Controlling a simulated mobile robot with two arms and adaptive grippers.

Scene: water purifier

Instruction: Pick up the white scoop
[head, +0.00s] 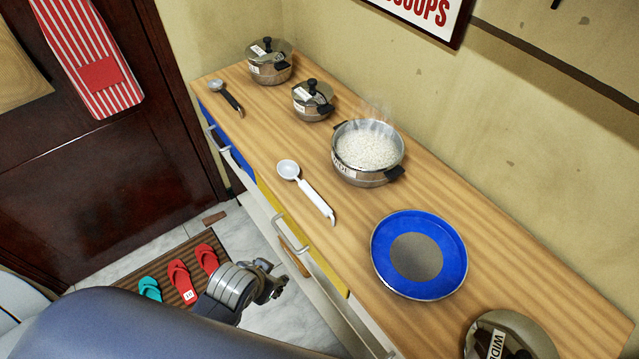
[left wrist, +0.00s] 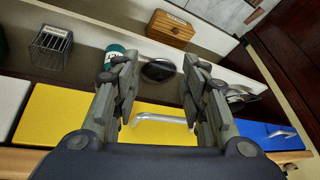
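The white scoop (head: 316,203) lies on the wooden counter (head: 262,133), its round bowl toward the back left and its handle toward the counter's front edge. My left gripper (head: 272,280) is in front of the cabinet, beside the yellow drawer front, apart from the scoop. In the left wrist view its two fingers (left wrist: 158,65) are spread with nothing between them, facing the drawers. The scoop does not show in the left wrist view. My right gripper is in neither view.
A steaming pot of rice (head: 368,150) stands behind the scoop; a blue plate (head: 450,250) lies to its right. A dark-handled scoop (head: 230,98) and two lidded pots (head: 268,65) (head: 312,102) are farther back. Drawer handles (head: 290,232) stick out from the cabinet.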

